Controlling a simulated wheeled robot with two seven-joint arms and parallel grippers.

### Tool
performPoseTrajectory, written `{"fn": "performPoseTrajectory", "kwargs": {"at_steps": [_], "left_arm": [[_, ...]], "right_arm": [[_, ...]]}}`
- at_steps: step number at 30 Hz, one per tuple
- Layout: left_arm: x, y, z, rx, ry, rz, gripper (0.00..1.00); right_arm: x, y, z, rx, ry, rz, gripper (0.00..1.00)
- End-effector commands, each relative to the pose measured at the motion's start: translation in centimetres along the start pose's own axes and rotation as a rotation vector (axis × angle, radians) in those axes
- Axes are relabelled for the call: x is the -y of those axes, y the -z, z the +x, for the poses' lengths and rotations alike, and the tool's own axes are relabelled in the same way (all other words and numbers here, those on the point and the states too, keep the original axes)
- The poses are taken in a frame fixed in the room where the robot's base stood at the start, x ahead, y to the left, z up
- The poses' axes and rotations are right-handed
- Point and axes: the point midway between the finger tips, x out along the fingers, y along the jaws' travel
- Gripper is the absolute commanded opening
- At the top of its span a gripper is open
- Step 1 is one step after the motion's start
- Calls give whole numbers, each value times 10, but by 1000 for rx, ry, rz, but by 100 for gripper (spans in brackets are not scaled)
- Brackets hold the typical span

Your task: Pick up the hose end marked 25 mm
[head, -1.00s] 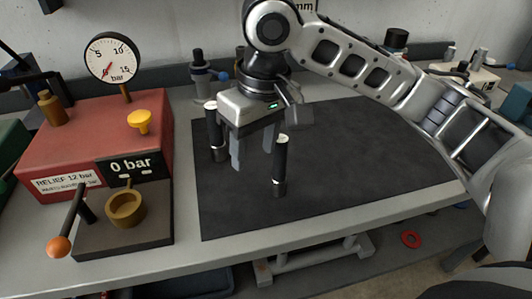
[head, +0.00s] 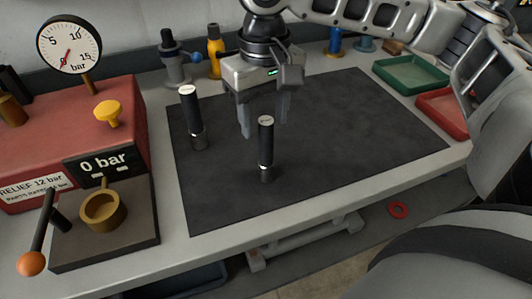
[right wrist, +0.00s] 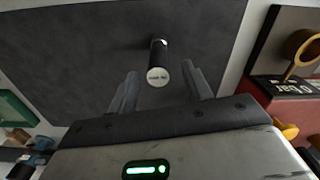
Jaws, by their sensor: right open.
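Two black hose ends with white tops stand upright on the dark mat (head: 340,145). One (head: 194,118) is at the mat's back left, the other (head: 266,150) nearer its front edge. The small marks on their tops are too small to read for sure. My right gripper (head: 264,122) is open and empty, fingers down, just behind the nearer hose end. In the right wrist view, a hose end (right wrist: 158,62) shows between the open fingers (right wrist: 160,85), a little beyond their tips. It does not look gripped. My left gripper is out of view.
A red box (head: 70,135) with a gauge (head: 68,46), and a brass cup (head: 103,210) on a dark block, stand left. Green (head: 410,73) and red (head: 443,112) trays lie back right. Bottle-like fittings (head: 174,60) stand behind the mat. The mat's right half is clear.

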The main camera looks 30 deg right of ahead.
Motion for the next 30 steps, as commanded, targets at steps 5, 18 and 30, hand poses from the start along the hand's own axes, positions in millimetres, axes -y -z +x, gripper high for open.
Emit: {"fn": "performPoseTrajectory", "kwargs": {"at_steps": [5,18,30], "left_arm": [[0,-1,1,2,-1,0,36],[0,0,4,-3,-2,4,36],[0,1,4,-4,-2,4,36]], "right_arm": [[-1,-1,12,2,-1,0,50],[-2,-3,57,0,0,-1,50],[-2,-3,56,-1,1,-1,0]]}}
